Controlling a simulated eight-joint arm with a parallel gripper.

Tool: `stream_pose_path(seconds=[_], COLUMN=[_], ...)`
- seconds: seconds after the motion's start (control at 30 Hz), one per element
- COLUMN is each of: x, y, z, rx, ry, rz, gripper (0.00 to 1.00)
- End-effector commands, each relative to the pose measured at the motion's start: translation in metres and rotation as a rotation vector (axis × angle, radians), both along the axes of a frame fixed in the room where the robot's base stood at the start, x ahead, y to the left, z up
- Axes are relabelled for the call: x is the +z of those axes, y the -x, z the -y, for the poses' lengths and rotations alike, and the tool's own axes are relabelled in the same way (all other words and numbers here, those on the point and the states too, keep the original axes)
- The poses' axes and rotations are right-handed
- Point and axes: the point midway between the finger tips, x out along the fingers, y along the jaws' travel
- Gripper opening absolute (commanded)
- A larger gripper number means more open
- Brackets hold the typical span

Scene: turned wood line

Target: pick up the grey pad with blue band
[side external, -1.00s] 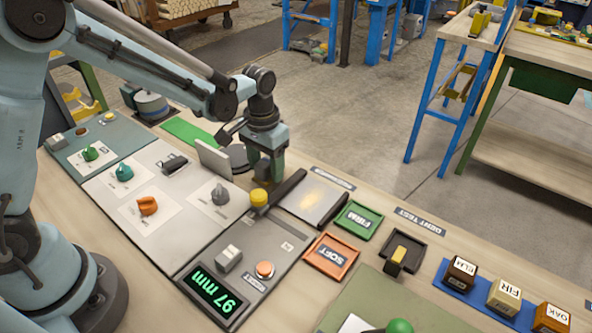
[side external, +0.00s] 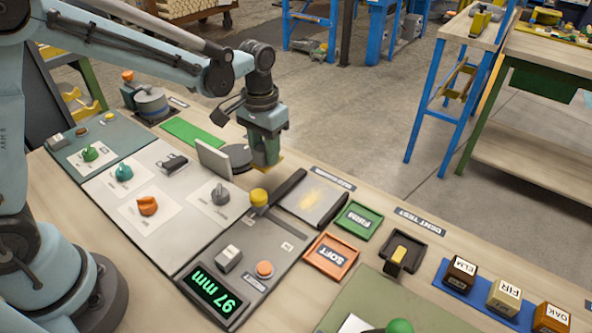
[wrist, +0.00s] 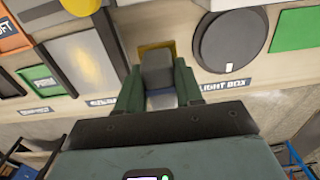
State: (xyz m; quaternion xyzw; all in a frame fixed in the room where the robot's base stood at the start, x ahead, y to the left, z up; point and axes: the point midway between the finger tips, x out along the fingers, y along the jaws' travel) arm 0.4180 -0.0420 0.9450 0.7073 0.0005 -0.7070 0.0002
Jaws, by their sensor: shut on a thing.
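My gripper (side external: 265,160) is over the back edge of the bench, beside the dark round disc. In the wrist view, its two green fingers (wrist: 157,82) are shut on a grey block-shaped pad (wrist: 157,66). A yellow-edged square (wrist: 150,46) shows just beyond the pad. In the side view the pad is hidden by the fingers, and a bit of yellow shows beside their tips.
The dark disc (wrist: 228,40) and an upright grey plate (side external: 213,158) stand close by. A yellow knob (side external: 259,197) and a framed grey panel (side external: 311,197) are near. Green FIRM (side external: 358,220) and orange SOFT (side external: 331,255) trays lie to the right.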

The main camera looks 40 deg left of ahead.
Motion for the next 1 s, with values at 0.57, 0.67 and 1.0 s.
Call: stream_pose_path(seconds=[0.57, 0.67, 1.0], x=[0.062, 0.066, 0.068], y=[0.064, 0.068, 0.070], z=[0.087, 0.091, 0.093], rx=[-0.004, -0.002, -0.001], ry=[0.000, 0.000, 0.000], rz=[0.000, 0.000, 0.000], gripper=[0.06, 0.06, 0.06])
